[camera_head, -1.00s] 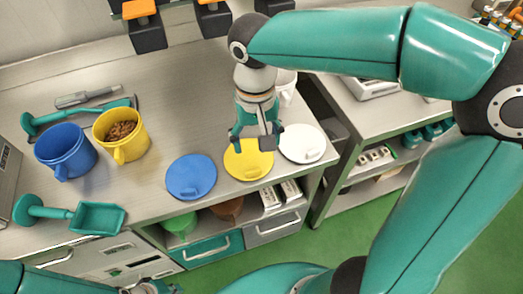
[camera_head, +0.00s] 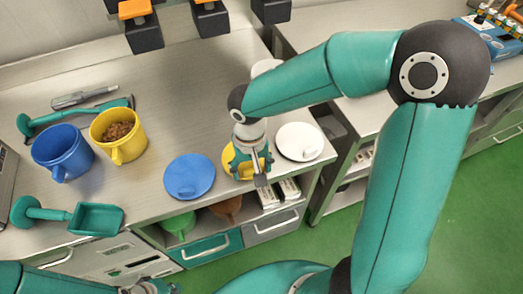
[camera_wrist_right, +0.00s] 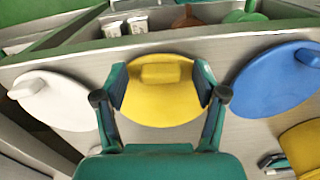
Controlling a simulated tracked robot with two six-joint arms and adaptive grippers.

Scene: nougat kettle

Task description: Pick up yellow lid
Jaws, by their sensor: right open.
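The yellow lid (camera_head: 230,168) lies flat on the counter near its front edge, between the blue lid (camera_head: 190,177) and the white lid (camera_head: 300,142). My right gripper (camera_head: 255,168) is over it, pointing down, and hides part of it. In the right wrist view the yellow lid (camera_wrist_right: 160,105) shows between the two open fingers of the right gripper (camera_wrist_right: 160,88). Its raised grip tab lies between the fingertips. I cannot tell whether the fingers touch the lid.
A blue mug (camera_head: 63,152) and a yellow mug (camera_head: 118,135) with brown contents stand at the left. A teal scoop (camera_head: 96,218) lies in front of them. A white vessel (camera_head: 267,67) is partly hidden behind my right arm. Counter behind the lids is clear.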

